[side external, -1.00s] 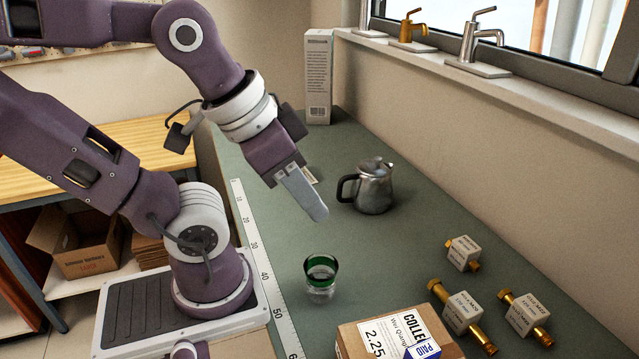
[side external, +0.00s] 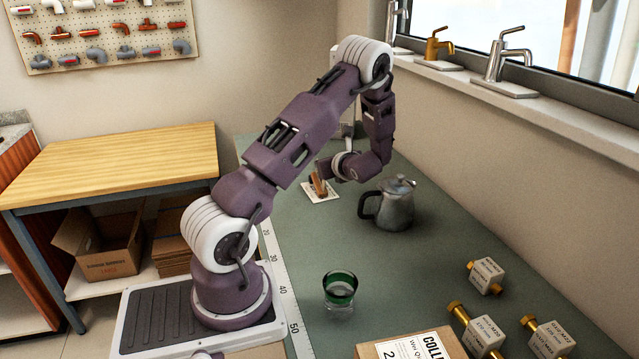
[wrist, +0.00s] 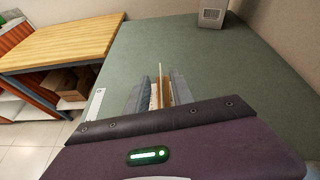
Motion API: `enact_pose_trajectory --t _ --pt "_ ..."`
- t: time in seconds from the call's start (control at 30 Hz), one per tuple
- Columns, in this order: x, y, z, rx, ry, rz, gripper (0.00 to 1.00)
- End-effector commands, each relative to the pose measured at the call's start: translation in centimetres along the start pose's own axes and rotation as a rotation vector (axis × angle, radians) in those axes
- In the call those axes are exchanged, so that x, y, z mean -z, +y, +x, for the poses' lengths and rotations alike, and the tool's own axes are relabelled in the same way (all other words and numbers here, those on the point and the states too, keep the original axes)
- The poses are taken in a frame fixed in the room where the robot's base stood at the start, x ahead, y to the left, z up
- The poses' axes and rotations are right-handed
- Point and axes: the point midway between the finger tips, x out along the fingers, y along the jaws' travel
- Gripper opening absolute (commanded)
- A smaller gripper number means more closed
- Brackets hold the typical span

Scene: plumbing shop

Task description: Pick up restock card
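A small white card (side external: 326,196) lies flat on the green counter, left of the metal pot. A thin brown upright piece (side external: 318,184) shows just above it, under my gripper; I cannot tell whether it is part of the restock card. In the wrist view, my gripper (wrist: 158,92) has its two grey fingers apart, one on each side of a thin brown upright piece with a pale edge (wrist: 164,88). A strip of white shows beside the left finger.
A metal pot (side external: 396,206) stands close to the right of my gripper. A green-rimmed glass (side external: 340,292), a cardboard box (side external: 405,346) and several brass fittings with white tags (side external: 486,275) are nearer the camera. A measuring strip (side external: 283,280) runs along the counter's left edge.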

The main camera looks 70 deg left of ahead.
Motion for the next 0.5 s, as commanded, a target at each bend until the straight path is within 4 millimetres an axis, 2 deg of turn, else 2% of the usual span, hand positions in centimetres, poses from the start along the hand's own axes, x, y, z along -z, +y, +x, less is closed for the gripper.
enact_pose_trajectory --t 0.03,0.13,0.33,0.5 --pt "0.9 -0.1 1.3 0.012 -0.006 0.060 0.28" --pt "1.8 -0.4 2.6 0.036 -0.012 0.124 0.28" --pt "1.6 -0.2 5.4 0.038 -0.013 0.130 0.28" --pt "1.2 0.1 8.6 0.039 -0.012 0.129 0.28"
